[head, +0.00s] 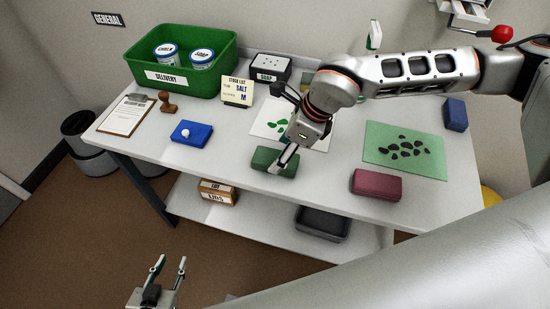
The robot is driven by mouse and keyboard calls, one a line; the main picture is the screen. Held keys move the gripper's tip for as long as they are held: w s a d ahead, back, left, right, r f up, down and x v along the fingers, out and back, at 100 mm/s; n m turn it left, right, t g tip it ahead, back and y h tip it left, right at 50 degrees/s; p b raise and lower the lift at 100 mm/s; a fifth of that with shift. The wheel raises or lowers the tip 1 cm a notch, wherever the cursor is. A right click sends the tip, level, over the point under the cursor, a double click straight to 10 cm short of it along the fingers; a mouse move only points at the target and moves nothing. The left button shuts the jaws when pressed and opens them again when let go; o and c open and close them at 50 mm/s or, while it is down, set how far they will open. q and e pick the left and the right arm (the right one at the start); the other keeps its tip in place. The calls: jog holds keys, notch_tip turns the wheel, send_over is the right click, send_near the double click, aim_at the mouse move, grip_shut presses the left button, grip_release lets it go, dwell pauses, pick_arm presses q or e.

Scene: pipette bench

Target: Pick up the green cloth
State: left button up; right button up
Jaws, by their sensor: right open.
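The green cloth (264,158) is a dark green, block-shaped bundle on the white table near its front edge. My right gripper (286,160) comes down from above right, with its fingertips over the right part of the green cloth. It is open, and one finger hides part of the cloth's right end. Whether the fingers touch the cloth cannot be told. My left gripper (165,268) is low in front of the table, well away from the cloth, open and empty.
On the table (220,165) stand a blue block with a white ball (187,132), a maroon block (376,184), a green mat (432,165) with dark pieces, a dark blue block (456,114) and a green delivery bin (180,85). A lower shelf holds a grey tray (321,224).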

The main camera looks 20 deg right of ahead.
aim_at(276, 157)
jog(key=x, duration=0.5)
jog(key=shift+w+d+f+p, duration=0.1)
jog(key=shift+w+d+p, duration=0.2)
jog(key=shift+w, duration=0.1)
jog(key=shift+c, duration=0.3)
jog(key=c, duration=1.1)
notch_tip(276, 157, up, 20)
jog(key=shift+r+b, duration=0.1)
jog(key=shift+b, duration=0.35)
